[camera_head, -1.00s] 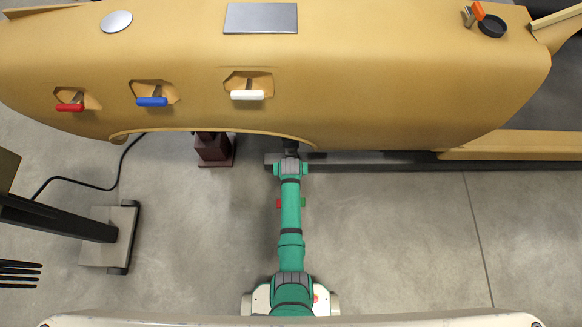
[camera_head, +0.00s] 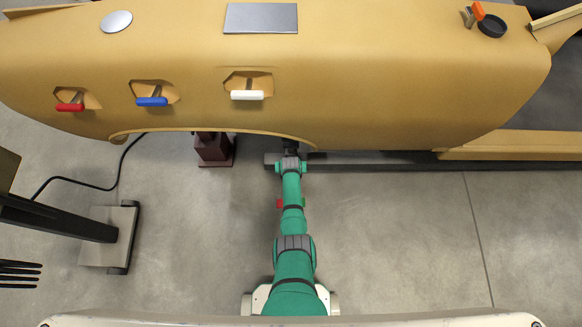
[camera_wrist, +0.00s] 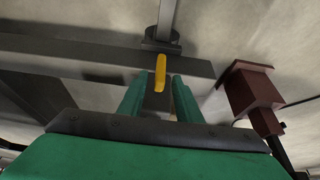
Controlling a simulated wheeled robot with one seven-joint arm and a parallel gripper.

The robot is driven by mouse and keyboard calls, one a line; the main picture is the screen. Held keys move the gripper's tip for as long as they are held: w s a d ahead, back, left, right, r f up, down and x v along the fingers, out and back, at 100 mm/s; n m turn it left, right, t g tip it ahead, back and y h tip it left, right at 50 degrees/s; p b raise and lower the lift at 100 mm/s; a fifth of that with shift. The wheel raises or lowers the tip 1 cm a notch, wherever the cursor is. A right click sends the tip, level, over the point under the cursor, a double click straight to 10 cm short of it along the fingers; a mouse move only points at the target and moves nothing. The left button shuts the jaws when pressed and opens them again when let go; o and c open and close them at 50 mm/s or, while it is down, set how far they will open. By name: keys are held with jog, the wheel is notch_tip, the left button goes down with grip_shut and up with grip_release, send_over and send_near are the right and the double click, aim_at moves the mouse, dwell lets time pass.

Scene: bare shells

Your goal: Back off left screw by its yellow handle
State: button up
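In the wrist view, a yellow handle (camera_wrist: 160,66) stands upright in the picture, in front of a dark collar on a grey bar (camera_wrist: 167,18). My gripper (camera_wrist: 159,84) has its two green fingers apart, one on each side of the handle's lower end. The handle appears in line with the gap between the fingertips. I cannot tell whether it is fully between them, and I see no contact. In the head view the gripper and handle are hidden under the yellow shell (camera_head: 400,90); only my green arm shows, reaching under its lower edge.
A dark red post (camera_wrist: 250,88) stands close right of the gripper in the wrist view; a dark red post also shows in the head view (camera_head: 213,150). A dark beam (camera_wrist: 95,50) crosses behind the fingers. Red, blue and white handles sit on the shell.

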jog(key=shift+w+f, duration=0.25)
jog(key=shift+f, duration=0.4)
grip_shut()
jog(key=shift+a, duration=0.15)
